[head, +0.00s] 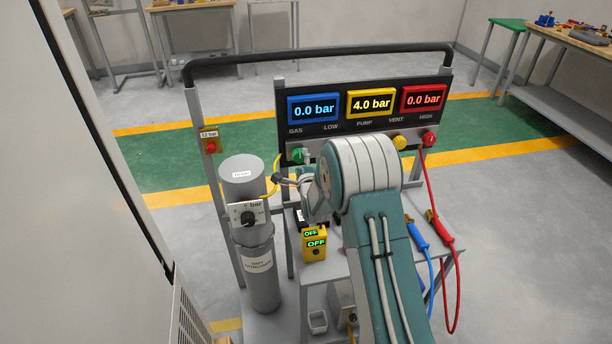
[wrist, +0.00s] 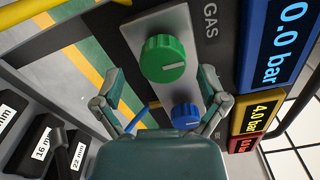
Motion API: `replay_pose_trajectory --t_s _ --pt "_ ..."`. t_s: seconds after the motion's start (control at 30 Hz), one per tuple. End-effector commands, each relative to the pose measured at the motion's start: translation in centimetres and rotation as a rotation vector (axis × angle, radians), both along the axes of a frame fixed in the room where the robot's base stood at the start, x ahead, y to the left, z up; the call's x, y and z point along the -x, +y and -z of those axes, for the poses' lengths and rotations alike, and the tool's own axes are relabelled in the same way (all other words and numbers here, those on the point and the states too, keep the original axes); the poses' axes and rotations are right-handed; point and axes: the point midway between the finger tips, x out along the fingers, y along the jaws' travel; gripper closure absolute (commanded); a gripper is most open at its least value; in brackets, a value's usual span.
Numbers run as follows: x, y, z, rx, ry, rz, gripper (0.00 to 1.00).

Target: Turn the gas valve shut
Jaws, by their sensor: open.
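The gas valve is a round green knob (head: 298,154) below the GAS label at the left of the panel. In the wrist view the green knob (wrist: 162,58) sits on a grey plate, its pale mark lying roughly level in the picture. My gripper (wrist: 161,74) is open and empty, its two fingers spread to either side below the knob. I cannot tell whether either finger touches it. In the head view my arm hides most of the gripper and part of the panel's lower edge.
The panel has a blue display (head: 314,108) at 0.0 bar, a yellow one (head: 371,104) at 4.0 bar and a red one (head: 423,98) at 0.0 bar. A blue knob (wrist: 186,115) is close to the right finger. A grey cylinder (head: 262,270) stands at left.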

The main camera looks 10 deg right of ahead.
Motion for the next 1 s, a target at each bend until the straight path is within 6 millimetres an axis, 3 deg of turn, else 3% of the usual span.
replay_pose_trajectory --t_s 0.3,0.5,1.0 --pt "5.8 0.0 0.1 0.000 0.003 0.001 0.08" --pt "8.4 -0.1 0.2 0.000 0.003 0.001 0.08" --pt "9.1 0.0 0.2 0.000 0.003 0.001 0.08"
